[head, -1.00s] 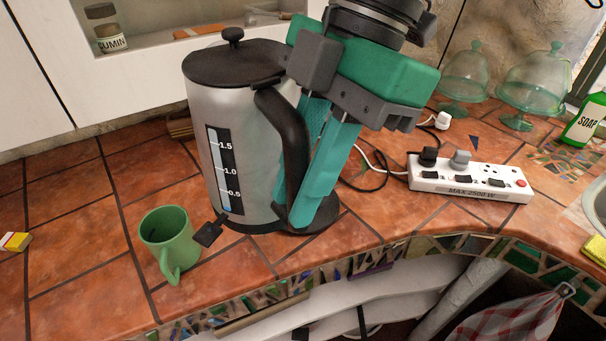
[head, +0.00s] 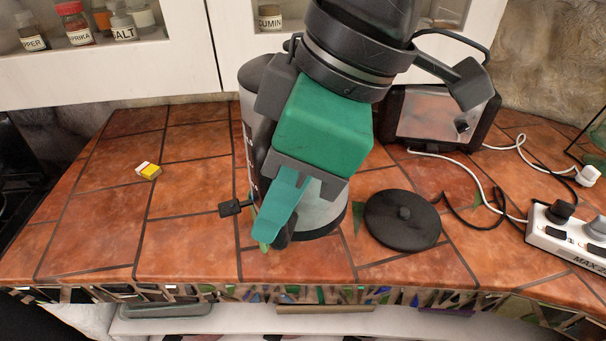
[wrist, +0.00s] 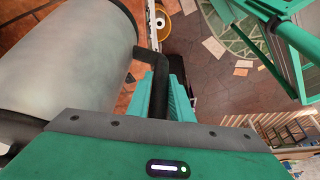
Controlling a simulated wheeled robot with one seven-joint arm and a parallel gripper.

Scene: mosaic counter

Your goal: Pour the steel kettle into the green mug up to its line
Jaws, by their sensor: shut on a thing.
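My gripper (head: 285,205) is shut on the black handle (wrist: 157,90) of the steel kettle; the fingers sit either side of it in the wrist view. The kettle (head: 325,215) is off its round black power base and left of it. It looks roughly upright, largely hidden behind my gripper; whether its bottom touches the counter I cannot tell. Only a sliver of its level window shows, unreadable. Its steel body fills the left of the wrist view.
The power base (head: 403,220) lies right of the kettle with a black cord. A toaster (head: 440,120) stands behind it and a power strip (head: 570,235) at far right. A small yellow-and-white box (head: 148,171) lies left. The left counter is mostly clear.

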